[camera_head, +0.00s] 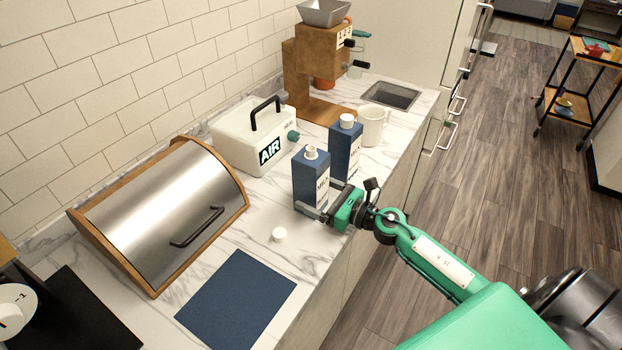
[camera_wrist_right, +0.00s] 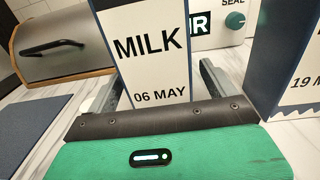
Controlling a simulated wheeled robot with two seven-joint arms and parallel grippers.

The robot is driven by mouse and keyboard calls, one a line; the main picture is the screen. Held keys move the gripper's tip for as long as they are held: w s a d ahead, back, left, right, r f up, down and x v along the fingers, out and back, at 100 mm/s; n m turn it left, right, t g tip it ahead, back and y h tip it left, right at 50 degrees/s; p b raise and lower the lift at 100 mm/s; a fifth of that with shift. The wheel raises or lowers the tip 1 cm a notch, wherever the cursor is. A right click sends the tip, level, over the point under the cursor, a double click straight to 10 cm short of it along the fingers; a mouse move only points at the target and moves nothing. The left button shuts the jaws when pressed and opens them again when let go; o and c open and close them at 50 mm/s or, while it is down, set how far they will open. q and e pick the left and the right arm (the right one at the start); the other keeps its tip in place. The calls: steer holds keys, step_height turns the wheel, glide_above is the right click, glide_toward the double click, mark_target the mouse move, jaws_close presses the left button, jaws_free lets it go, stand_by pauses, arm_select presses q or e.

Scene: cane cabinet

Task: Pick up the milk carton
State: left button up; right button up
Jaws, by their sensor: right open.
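Two blue and white milk cartons stand upright on the marble counter. The nearer milk carton (camera_head: 311,172) has a white cap and fills the middle of the right wrist view (camera_wrist_right: 150,50), its label reading MILK and 06 MAY. The other carton (camera_head: 345,147) stands just behind it; part of it shows at the right of the wrist view (camera_wrist_right: 292,70). My right gripper (camera_head: 324,200) is open, with its fingers low on either side of the nearer carton. Whether the fingers touch it is unclear. My left gripper is not in view.
A white mug (camera_head: 373,127) stands beside the far carton. A white AIR box (camera_head: 240,140), a steel-fronted bread box (camera_head: 160,215) and a wooden coffee machine (camera_head: 318,70) line the wall. A loose white cap (camera_head: 279,235) and a blue mat (camera_head: 237,301) lie nearer on the counter.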

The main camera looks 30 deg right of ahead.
mark_target(311, 148)
steer(key=shift+x, duration=0.95)
steer(key=c, duration=1.3)
steer(key=shift+r, duration=0.15)
steer(key=shift+r+p, duration=0.45)
steer(key=shift+r, duration=0.15)
step_height(311, 148, up, 17)
steer(key=p, duration=0.9)
steer(key=shift+r+p, duration=0.1)
steer(key=shift+p, duration=0.3)
steer(key=shift+r, duration=0.75)
